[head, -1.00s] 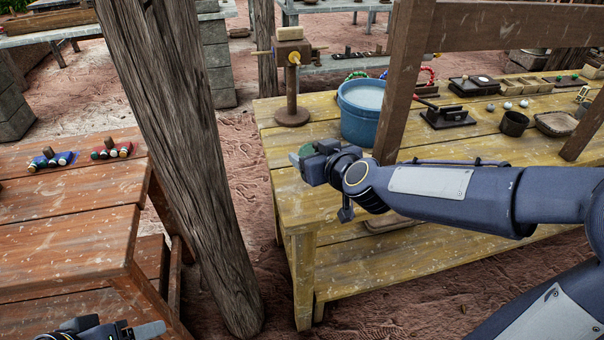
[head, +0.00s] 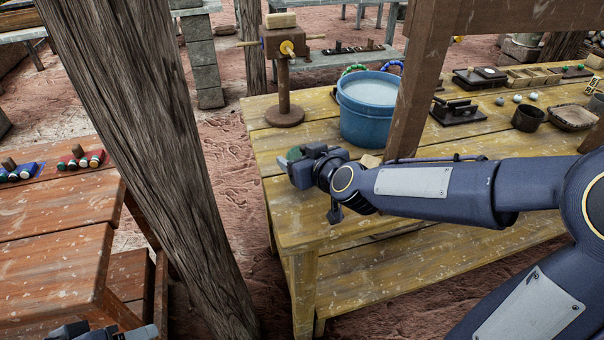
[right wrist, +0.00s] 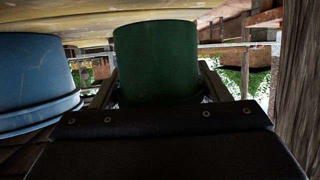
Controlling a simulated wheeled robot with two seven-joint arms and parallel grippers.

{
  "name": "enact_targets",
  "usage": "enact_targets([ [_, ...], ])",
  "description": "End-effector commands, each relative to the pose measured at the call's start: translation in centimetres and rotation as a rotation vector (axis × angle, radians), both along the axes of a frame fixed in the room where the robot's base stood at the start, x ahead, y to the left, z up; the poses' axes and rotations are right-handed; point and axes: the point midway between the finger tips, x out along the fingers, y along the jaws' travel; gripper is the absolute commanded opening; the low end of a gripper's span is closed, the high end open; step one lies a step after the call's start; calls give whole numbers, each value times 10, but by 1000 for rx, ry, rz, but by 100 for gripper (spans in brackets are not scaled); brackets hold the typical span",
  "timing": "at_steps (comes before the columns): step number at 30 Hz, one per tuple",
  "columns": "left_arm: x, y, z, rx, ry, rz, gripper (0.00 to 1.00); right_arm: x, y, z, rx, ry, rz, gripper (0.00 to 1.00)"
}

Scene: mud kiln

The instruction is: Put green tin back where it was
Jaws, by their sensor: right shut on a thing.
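The green tin (right wrist: 157,60) stands between the fingers of my right gripper (right wrist: 158,95) in the right wrist view. In the head view only a small green part of the tin (head: 294,153) shows past my right gripper (head: 298,164); the rest is hidden. My right gripper is shut on the tin, over the near left part of the yellow wooden table (head: 290,225). I cannot tell whether the tin touches the tabletop. My left gripper (head: 110,332) is only partly in view at the bottom left, and its jaws are unclear.
A blue bucket (head: 368,120) stands on the yellow table behind my right gripper, beside a wooden stand (head: 284,100). A post (head: 410,90) rises near my right forearm. A thick trunk (head: 150,150) separates this table from the reddish table (head: 50,215). Bare tabletop lies around the gripper.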

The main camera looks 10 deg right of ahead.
Motion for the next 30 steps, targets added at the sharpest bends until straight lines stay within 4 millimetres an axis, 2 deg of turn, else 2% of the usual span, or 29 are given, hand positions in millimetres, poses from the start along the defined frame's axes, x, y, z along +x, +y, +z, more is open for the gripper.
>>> enact_targets([
  [1,0,0,-10,0,0,0,62,0,0,-13,0,3,1,42],
  [5,0,0,-22,0,1,0,62,0,0,-31,0,2,0,42],
  [16,0,0,-23,0,0,0,62,0,0,-33,0,1,1,42],
  [17,0,0,-22,0,0,0,62,0,0,-32,0,1,1,71],
  [21,0,0,-21,0,0,0,62,0,0,-31,0,1,1,90],
  [30,0,0,-20,0,0,0,62,0,0,-30,0,1,0,90],
])
